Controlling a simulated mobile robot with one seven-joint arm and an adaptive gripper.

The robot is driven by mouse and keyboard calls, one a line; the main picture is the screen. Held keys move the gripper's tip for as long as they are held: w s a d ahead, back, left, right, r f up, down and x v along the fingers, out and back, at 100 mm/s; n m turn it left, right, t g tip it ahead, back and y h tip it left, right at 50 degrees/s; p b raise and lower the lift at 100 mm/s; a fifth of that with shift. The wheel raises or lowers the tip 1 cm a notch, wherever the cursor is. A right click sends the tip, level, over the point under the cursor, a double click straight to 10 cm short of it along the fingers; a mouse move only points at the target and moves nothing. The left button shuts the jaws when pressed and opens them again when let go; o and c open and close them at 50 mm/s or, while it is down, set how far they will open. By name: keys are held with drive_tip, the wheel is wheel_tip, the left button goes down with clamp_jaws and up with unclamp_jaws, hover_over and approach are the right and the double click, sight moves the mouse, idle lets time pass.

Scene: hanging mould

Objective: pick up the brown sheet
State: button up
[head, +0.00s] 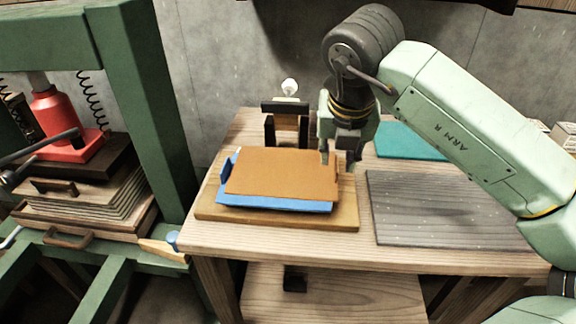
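The brown sheet (283,173) lies flat on top of a blue sheet or tray (275,204), which shows along its left and front edges. Both rest on a wooden board (345,216) on the table. My gripper (338,158) is at the right back corner of the brown sheet, with its fingers pointing down. A small dark piece shows at the sheet's right edge beside the fingers. I cannot tell whether the fingers touch the sheet or how far apart they are.
A grey board (440,212) lies on the table (300,244) to the right, with a teal sheet (405,141) behind it. A small dark stand (285,121) is behind the brown sheet. A green press (150,100) with a red jack (58,120) stands left.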

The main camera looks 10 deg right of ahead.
drive_tip(key=shift+x, duration=1.4)
drive_tip(key=shift+d, duration=0.1)
drive_tip(key=shift+c, duration=0.2)
clamp_jaws()
